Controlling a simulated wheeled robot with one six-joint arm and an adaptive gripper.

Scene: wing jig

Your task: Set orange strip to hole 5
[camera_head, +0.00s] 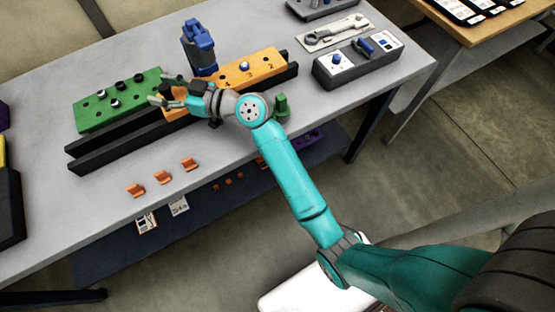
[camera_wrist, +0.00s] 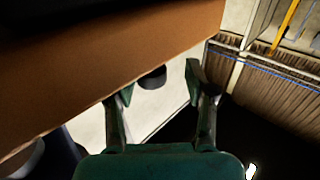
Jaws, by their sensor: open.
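The orange strip (camera_head: 262,68) lies on the black rails of the jig, right of the green strip (camera_head: 120,98). Its printed 2, 3 and 4 show, and a blue-topped peg (camera_head: 245,67) stands near the 3. Its left end is partly hidden by my gripper (camera_head: 159,96), so I cannot see hole 5 clearly. My gripper is open over the junction of the two strips. In the wrist view, my gripper (camera_wrist: 158,92) is beside a large orange-brown face (camera_wrist: 120,60). A short dark cylinder (camera_wrist: 152,77) shows between its fingers; I cannot tell whether it touches them.
A blue tool (camera_head: 200,48) stands behind the orange strip. Several dark fasteners sit on the green strip. Small orange clips (camera_head: 163,177) lie along the table's front. A green piece (camera_head: 281,106) stands right of my wrist.

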